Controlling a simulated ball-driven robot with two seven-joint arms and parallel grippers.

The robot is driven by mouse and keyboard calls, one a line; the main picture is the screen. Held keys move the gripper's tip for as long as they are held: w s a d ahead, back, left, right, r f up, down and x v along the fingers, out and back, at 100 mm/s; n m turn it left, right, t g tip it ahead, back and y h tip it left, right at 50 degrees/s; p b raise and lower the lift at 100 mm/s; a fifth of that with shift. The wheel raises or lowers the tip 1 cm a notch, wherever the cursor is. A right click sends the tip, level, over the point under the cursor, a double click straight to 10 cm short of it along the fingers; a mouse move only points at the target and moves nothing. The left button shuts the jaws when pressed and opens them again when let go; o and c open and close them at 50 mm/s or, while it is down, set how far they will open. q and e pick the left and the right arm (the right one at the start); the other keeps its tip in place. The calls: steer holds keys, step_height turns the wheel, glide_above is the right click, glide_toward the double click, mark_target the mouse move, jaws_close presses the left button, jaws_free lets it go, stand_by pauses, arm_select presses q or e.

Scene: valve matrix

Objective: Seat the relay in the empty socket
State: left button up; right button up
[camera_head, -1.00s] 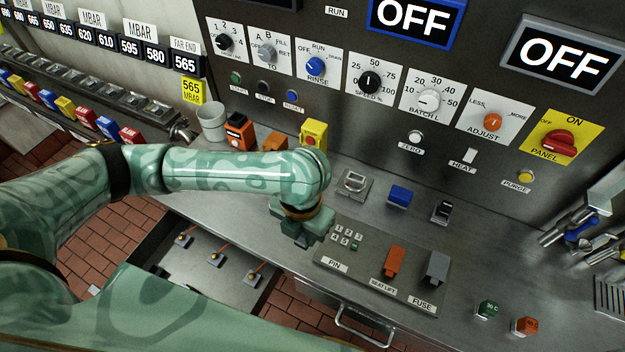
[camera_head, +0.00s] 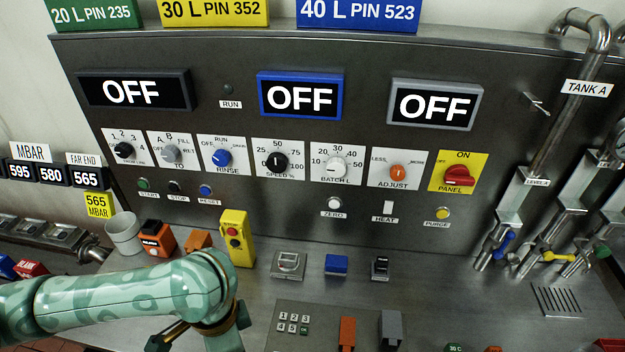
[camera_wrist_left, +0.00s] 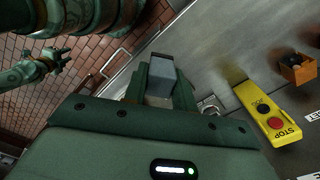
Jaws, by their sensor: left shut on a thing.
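My left gripper (camera_wrist_left: 161,82) is shut on a grey block with a dark top edge, which I take for the relay (camera_wrist_left: 161,70). The block stands between the two fingers in the left wrist view. In the head view my left wrist is at the lower left, left of the keypad panel, and its fingertips are hidden. My right gripper (camera_wrist_left: 58,60) hangs empty at the upper left of the wrist view, over the brick floor, its fingers apart. I cannot tell which fitting is the empty socket.
A yellow stop box (camera_head: 237,238) stands behind my left wrist. A silver fitting (camera_head: 288,264), a blue block (camera_head: 336,264) and a black switch (camera_head: 380,267) stand along the bench. Orange (camera_head: 347,332) and grey (camera_head: 391,328) levers are at the front. Bench to the right is mostly clear.

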arm_select(q)
steer(key=w+a+r+n+b, duration=0.2)
steer(key=w+a+n+b, duration=0.3)
steer(key=n+b, duration=0.3)
steer(key=a+n, duration=0.1)
steer(key=n, duration=0.3)
steer(key=shift+w+a+r+n, duration=0.3)
steer(key=shift+w+r+n, duration=0.05)
steer(key=shift+r+n, duration=0.05)
